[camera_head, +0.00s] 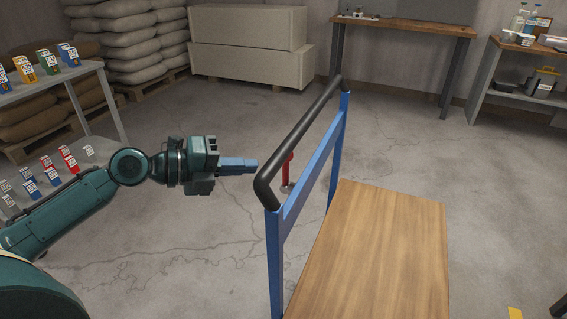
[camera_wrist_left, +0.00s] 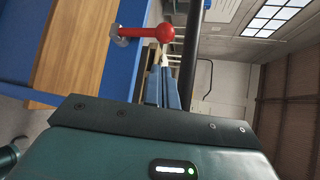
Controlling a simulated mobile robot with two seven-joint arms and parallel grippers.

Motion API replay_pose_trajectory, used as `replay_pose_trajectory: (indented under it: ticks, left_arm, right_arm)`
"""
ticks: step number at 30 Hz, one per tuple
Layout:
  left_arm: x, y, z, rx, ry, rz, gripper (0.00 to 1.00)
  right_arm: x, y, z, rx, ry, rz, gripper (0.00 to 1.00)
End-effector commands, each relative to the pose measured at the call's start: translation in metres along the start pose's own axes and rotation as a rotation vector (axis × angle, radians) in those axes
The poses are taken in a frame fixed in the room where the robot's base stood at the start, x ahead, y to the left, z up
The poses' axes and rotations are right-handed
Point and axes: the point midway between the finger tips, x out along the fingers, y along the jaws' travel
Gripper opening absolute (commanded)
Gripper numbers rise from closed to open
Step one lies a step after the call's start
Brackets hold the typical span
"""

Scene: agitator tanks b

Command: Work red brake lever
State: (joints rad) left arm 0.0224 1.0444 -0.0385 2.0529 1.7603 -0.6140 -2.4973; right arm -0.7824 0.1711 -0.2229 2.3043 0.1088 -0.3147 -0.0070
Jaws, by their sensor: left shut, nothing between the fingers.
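The red brake lever (camera_head: 288,168) sits on a small round mount on the blue frame of a cart, partly hidden by the black push bar in the head view. The left wrist view shows its red shaft and round knob (camera_wrist_left: 148,32) sticking out from a metal mount. My left gripper (camera_head: 256,166) is level, its blue fingers shut and empty, with the tips close to the bar's left side. In the left wrist view the fingers (camera_wrist_left: 162,72) point towards the knob, which appears just beyond their tips. I cannot tell whether they touch it. My right gripper is out of view.
The cart has a black push bar (camera_head: 304,128), blue posts and a wooden deck (camera_head: 375,250). A shelf (camera_head: 92,88) with small coloured boxes stands at left. Sacks, pale crates and a workbench (camera_head: 405,25) line the back. Bare floor lies around the cart.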

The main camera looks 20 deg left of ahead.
Motion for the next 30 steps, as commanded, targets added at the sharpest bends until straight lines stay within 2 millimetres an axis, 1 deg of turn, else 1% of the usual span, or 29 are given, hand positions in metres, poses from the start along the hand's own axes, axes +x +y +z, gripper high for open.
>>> replay_pose_trajectory:
  ticks: [1, 5, 9, 12, 15, 20, 30]
  left_arm:
    - [0.006, -0.004, 0.001, 0.002, 0.000, -0.003, 0.00]
    - [0.026, -0.005, 0.001, -0.001, 0.000, -0.005, 0.00]
    - [0.052, -0.005, 0.001, -0.001, 0.000, -0.005, 0.00]
    - [0.067, -0.004, 0.001, 0.000, 0.001, -0.003, 0.00]
    - [0.077, -0.003, 0.001, 0.000, 0.000, -0.002, 0.00]
    - [0.085, -0.001, 0.000, 0.002, 0.001, 0.000, 0.00]
    - [0.086, 0.000, -0.001, 0.001, 0.001, 0.000, 0.00]
  right_arm:
    - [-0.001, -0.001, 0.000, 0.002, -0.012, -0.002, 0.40]
    - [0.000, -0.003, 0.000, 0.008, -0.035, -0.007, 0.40]
    - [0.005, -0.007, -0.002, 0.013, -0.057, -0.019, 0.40]
    - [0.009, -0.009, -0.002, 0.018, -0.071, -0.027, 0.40]
    - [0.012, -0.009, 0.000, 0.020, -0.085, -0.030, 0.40]
    - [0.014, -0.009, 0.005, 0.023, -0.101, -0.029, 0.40]
    - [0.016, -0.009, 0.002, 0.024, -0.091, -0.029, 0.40]
